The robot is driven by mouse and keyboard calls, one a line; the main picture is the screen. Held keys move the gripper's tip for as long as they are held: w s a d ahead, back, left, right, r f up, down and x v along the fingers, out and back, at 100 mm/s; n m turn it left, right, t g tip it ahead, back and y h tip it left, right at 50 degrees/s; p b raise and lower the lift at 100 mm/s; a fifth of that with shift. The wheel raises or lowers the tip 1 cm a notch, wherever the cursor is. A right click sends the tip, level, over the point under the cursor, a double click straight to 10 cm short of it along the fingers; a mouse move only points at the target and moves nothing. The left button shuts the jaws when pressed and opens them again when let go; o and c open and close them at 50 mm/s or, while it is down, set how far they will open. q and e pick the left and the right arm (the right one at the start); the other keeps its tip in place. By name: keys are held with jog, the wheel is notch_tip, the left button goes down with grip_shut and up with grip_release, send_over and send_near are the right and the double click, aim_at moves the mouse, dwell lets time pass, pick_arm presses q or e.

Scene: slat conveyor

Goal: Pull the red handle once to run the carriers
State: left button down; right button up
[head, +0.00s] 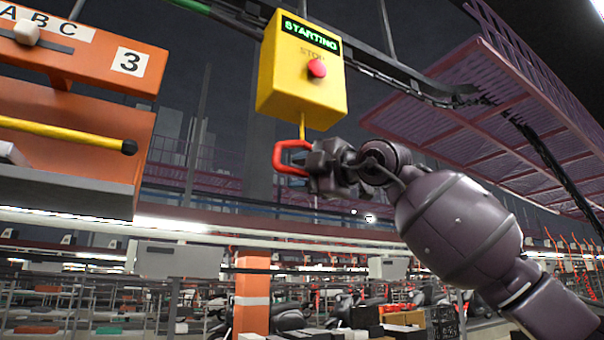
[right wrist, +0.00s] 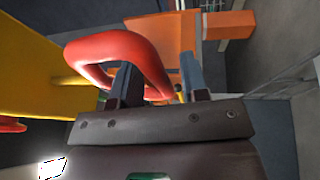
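The red handle (head: 291,157) is a loop hanging on a yellow rod (head: 302,125) below a yellow control box (head: 300,75). The box has a red button (head: 317,68) under the word STOP, and its lit green sign (head: 311,35) reads STARTING. My right gripper (head: 311,162) is at the handle's right side. In the right wrist view, the red handle (right wrist: 125,45) passes between the fingers of my right gripper (right wrist: 158,82), one finger inside the loop. The fingers stand apart, with a narrow gap beside the bar. My left gripper is not in view.
An orange panel marked 3 (head: 130,62) with a yellow black-tipped bar (head: 65,132) stands at left. A purple mesh platform (head: 490,95) hangs at upper right. An orange post (head: 252,290) and several boxes stand below, farther back.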

jog(key=b+v, duration=0.2)
jog(key=shift+s+d+f, duration=0.1)
jog(key=shift+d+f, duration=0.15)
jog(key=shift+d, duration=0.05)
jog(key=shift+s+d+b, duration=0.3)
jog(key=shift+s+d, duration=0.15)
jog(key=shift+d, duration=0.15)
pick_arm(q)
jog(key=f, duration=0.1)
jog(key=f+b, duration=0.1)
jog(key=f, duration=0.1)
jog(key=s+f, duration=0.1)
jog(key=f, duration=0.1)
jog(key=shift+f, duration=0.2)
pick_arm(e)
jog(key=v, duration=0.4)
jog(key=shift+s+d, duration=0.25)
jog(key=shift+s, duration=0.1)
jog(key=shift+r, duration=0.1)
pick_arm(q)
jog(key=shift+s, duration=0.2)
